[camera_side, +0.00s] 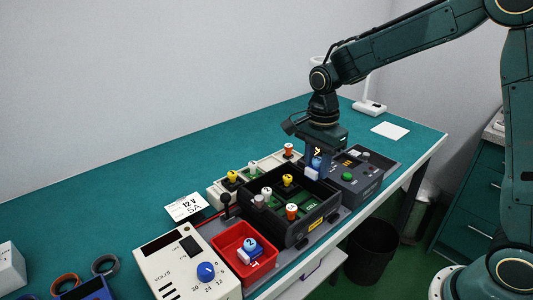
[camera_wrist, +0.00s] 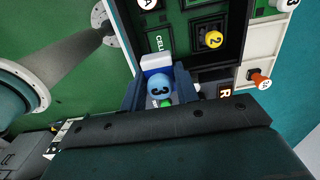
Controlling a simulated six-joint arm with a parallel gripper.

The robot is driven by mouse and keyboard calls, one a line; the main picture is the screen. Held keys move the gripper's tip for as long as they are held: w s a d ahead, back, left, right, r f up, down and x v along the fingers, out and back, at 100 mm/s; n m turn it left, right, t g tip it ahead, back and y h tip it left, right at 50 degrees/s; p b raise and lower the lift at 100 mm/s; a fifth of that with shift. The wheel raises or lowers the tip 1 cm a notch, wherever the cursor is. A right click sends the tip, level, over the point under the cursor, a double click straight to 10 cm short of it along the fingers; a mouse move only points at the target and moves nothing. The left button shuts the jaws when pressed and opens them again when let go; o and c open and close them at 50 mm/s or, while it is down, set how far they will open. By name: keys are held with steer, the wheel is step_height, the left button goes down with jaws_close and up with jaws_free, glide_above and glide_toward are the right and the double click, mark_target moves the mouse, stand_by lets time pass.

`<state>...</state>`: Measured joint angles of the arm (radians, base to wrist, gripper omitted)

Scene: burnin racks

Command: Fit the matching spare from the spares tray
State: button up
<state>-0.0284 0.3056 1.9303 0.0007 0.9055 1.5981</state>
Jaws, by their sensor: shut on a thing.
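My gripper (camera_side: 318,158) is shut on a module with a blue knob (camera_side: 316,164), at the far right end of the dark rack (camera_side: 288,228). In the wrist view the module's knob (camera_wrist: 158,84) is marked 3, above a white body, between my fingers (camera_wrist: 160,95). I cannot tell whether its base touches the rack. The rack holds modules with yellow (camera_side: 287,180), orange (camera_side: 291,211) and pale (camera_side: 259,200) knobs. A cream tray (camera_side: 214,194) behind it holds modules with yellow and orange knobs. Another blue-knobbed module (camera_side: 249,246) lies tilted in a red bin (camera_side: 268,256).
A grey box with a green button (camera_side: 347,177) stands right of the rack. A cream power supply (camera_side: 165,268) stands at the front left, and a 12 V 5A card (camera_side: 185,207) lies behind it. The teal table (camera_side: 130,195) is clear at the back left.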

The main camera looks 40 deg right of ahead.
mark_target(312, 207)
steer(key=shift+f, duration=0.1)
steer(key=shift+f, duration=4.35)
steer(key=shift+f, duration=0.55)
steer(key=o, duration=1.1)
steer(key=shift+r, duration=0.1)
steer(key=shift+r, duration=2.45)
steer(key=shift+r, duration=0.1)
steer(key=shift+r, duration=1.9)
